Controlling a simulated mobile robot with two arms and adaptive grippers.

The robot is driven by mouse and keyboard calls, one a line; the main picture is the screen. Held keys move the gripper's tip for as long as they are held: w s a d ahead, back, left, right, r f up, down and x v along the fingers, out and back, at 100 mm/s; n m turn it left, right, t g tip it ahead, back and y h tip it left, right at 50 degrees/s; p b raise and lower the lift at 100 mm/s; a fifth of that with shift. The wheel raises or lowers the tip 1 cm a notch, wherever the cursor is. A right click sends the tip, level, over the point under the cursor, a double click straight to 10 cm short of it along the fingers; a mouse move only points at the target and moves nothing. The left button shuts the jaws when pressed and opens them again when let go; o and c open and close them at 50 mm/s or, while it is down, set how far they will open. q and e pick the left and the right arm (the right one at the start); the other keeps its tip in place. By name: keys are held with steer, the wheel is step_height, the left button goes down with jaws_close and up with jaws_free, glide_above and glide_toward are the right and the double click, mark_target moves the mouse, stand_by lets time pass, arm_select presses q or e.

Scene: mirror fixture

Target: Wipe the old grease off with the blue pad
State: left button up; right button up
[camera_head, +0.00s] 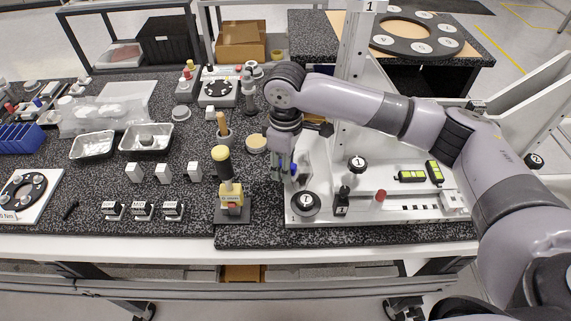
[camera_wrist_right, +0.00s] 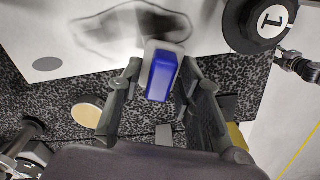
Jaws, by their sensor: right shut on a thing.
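My right gripper (camera_head: 284,174) points down at the left edge of the white fixture plate (camera_head: 318,172). It is shut on the blue pad (camera_wrist_right: 162,76), which shows between its fingers in the right wrist view. In the head view only a bit of blue (camera_head: 294,169) shows beside the fingers. A grey, dark-edged grease smear (camera_wrist_right: 125,28) lies on the white plate just beyond the pad in the wrist view. I cannot tell whether the pad touches the plate. In the head view the arm and gripper hide the smear. My left gripper is not in view.
A black knob marked 1 (camera_head: 305,205) stands at the plate's front left corner, close to the gripper. A yellow-and-black tool (camera_head: 229,185) stands to the left. A round tan disc (camera_head: 256,144) lies left of the gripper. Green-yellow levels (camera_head: 412,176) sit farther right on the plate.

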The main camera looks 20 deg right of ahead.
mark_target(299, 171)
steer(key=shift+s, duration=0.1)
steer(key=shift+f, duration=1)
stand_by(0.3)
steer(key=shift+s+d+r+p, duration=0.15)
steer(key=shift+d+r+p, duration=0.1)
steer(key=shift+d+p, duration=0.55)
steer(key=shift+s+d+p, duration=0.25)
steer(key=shift+d+p, duration=0.35)
steer(key=shift+d, duration=0.1)
steer(key=shift+s+d+f, duration=0.1)
steer(key=shift+s+d, duration=0.05)
steer(key=shift+d, duration=0.3)
